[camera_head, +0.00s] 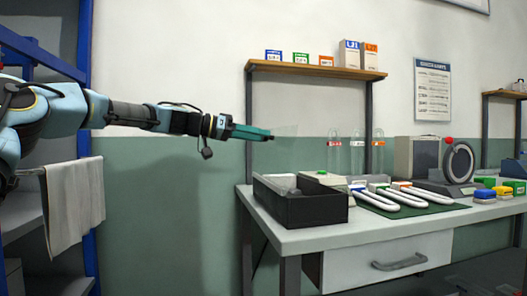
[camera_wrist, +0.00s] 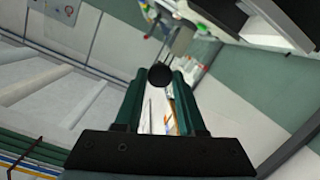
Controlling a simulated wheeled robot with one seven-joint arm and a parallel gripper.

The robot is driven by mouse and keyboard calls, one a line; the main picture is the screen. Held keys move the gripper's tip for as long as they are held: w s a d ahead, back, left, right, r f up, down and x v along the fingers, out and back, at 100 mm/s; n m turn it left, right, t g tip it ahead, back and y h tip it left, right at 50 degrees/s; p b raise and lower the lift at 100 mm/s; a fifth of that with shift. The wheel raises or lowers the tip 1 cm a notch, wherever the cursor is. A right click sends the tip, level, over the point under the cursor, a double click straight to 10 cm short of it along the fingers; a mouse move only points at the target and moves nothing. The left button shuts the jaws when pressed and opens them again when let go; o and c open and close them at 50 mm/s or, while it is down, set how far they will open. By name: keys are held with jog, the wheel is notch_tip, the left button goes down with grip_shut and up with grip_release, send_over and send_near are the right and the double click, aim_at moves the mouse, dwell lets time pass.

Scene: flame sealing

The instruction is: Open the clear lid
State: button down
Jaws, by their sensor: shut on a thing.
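My gripper (camera_head: 269,137) is stretched out to the right, in the air above and left of the workbench. Its teal fingers are shut on a small dark round knob (camera_wrist: 160,76), which shows between the fingertips in the wrist view. A faint see-through pane, the clear lid (camera_head: 287,130), shows at the fingertips and seems to belong to that knob; its outline is hard to make out. The black box (camera_head: 318,209) stands below on the bench's front left corner, with pale items behind its front wall. The lid is well apart from the box.
On the workbench (camera_head: 370,238) are a green mat (camera_head: 440,209) with several white looped tools, clear tubes (camera_head: 334,150) behind, and a grey machine (camera_head: 417,158). A shelf (camera_head: 318,69) with small boxes hangs above. Space left of the bench is clear up to the blue rack (camera_head: 84,200).

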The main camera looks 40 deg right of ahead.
jog(key=shift+w+a+f+b, duration=0.1)
jog(key=shift+a+b, duration=0.15)
jog(key=shift+b, duration=0.3)
jog(key=c, duration=0.5)
grip_release()
jog(key=v, duration=1.1)
jog(key=shift+f+b, duration=0.25)
jog(key=shift+b, duration=0.05)
